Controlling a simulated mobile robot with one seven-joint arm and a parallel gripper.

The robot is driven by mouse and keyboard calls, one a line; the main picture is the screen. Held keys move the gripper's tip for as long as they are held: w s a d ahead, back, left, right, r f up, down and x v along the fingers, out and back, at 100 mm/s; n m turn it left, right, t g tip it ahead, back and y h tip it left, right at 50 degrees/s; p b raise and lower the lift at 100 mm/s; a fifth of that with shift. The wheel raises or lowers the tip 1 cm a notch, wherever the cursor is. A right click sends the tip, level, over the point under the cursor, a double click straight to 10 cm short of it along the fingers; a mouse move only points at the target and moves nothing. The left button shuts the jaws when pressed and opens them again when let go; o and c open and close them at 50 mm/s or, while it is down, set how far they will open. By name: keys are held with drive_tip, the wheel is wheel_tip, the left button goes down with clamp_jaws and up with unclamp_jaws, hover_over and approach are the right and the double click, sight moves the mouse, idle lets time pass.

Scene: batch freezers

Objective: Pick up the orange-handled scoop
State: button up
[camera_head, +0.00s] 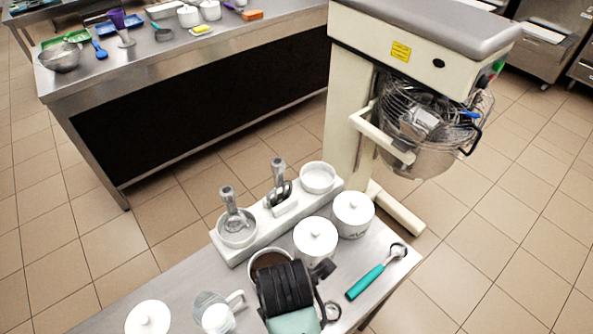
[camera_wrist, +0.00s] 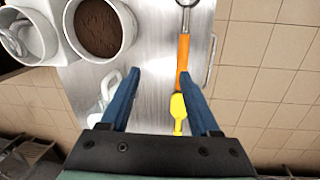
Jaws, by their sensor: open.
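The orange-handled scoop (camera_wrist: 183,52) lies on the steel table in the wrist view, with its metal head at the top edge of the picture. My gripper (camera_wrist: 160,73) is open, its two blue fingers apart. The right fingertip overlaps the lower part of the orange handle in the picture; whether they touch I cannot tell. The handle is not between the fingers' middle but at the right finger. In the head view my gripper (camera_head: 288,290) hides the orange handle; a metal ring shows beside it.
A yellow utensil (camera_wrist: 178,108) lies just below the orange handle. A container of brown powder (camera_wrist: 103,28) and a glass jug (camera_wrist: 108,84) stand to the left. A teal-handled scoop (camera_head: 370,280) lies to the right in the head view. White lidded pots (camera_head: 315,238) stand behind my gripper.

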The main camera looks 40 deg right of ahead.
drive_tip(key=shift+n+g+y, duration=0.3)
drive_tip(key=shift+n+g, duration=0.2)
drive_tip(key=shift+g, duration=0.2)
drive_tip(key=s+f, duration=0.1)
drive_tip(key=f, duration=0.3)
drive_tip(key=s+f+p, duration=0.1)
drive_tip(key=f, duration=0.3)
drive_tip(key=s+f, duration=0.1)
drive_tip(key=f, duration=0.3)
drive_tip(key=shift+a+f+p, duration=0.25)
drive_tip(key=shift+a+p, duration=0.1)
drive_tip(key=shift+a, duration=0.05)
drive_tip(key=shift+s, duration=0.1)
drive_tip(key=shift+c, duration=0.3)
clamp_jaws()
